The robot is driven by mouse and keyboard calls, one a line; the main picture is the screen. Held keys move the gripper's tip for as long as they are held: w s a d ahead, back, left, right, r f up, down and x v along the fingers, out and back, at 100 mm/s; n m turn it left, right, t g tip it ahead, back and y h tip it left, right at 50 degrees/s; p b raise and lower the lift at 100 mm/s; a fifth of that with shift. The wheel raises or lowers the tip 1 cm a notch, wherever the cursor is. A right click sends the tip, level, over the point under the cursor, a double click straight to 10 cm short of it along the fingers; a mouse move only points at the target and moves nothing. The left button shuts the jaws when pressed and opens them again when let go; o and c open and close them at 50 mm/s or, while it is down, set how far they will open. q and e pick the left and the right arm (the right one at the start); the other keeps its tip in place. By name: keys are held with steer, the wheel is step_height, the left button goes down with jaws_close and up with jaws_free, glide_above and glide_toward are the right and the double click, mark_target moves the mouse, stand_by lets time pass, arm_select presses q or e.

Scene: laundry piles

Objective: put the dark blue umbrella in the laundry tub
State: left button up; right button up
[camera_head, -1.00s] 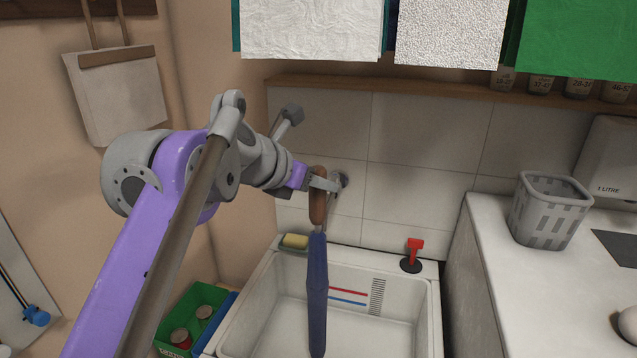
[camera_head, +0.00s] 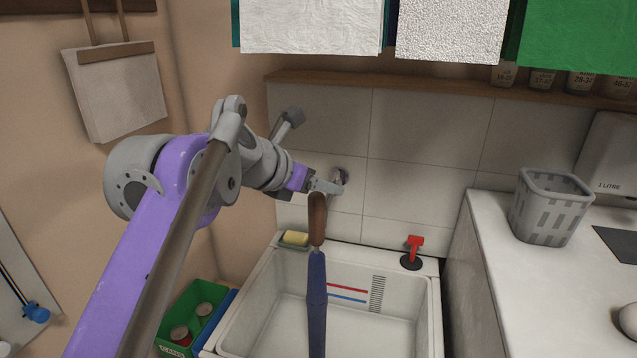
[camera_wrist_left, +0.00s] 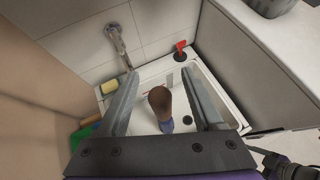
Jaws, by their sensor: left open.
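The dark blue umbrella (camera_head: 317,295) with its brown handle (camera_head: 317,218) stands upright, handle up, over the white laundry tub (camera_head: 350,257). Its lower end runs out of the head view, so I cannot tell whether it touches the tub floor. My left gripper (camera_head: 325,187) is level with the top of the handle. In the left wrist view, the handle (camera_wrist_left: 160,101) shows between the spread fingers of my left gripper (camera_wrist_left: 160,80), with a gap on each side. The tub also shows below it there.
A yellow sponge (camera_head: 295,238) and a red-handled plug or plunger (camera_head: 413,252) sit on the tub's back ledge. A tap (camera_head: 340,178) is on the tiled wall behind. A green crate (camera_head: 195,318) stands left of the tub; a counter with a grey basket (camera_head: 548,208) is at right.

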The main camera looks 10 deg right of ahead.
arm_select(q)
steer(key=shift+r, duration=0.4)
steer(key=v, duration=1.2)
steer(key=shift+r+p, duration=0.2)
steer(key=shift+p, duration=0.25)
steer(key=s+a+f+m+g+y, duration=0.1)
steer(key=s+a+f+m, duration=0.4)
steer(key=f, duration=1)
steer(key=s+a+f+m+y, duration=0.4)
steer(key=s+a+f+m, duration=0.2)
steer(key=s+f+m, duration=0.3)
steer(key=s+a+f+m+g+y, duration=0.1)
steer(key=s+a+f+m+y, duration=0.2)
steer(key=f+m, duration=1)
steer(key=s+a+f, duration=0.3)
steer(key=s+f, duration=0.1)
steer(key=f, duration=0.4)
steer(key=shift+a+f+g, duration=0.2)
steer(key=shift+g, duration=0.1)
steer(key=shift+w+r+p, duration=0.15)
steer(key=shift+r+p, duration=0.2)
steer(key=shift+r, duration=0.15)
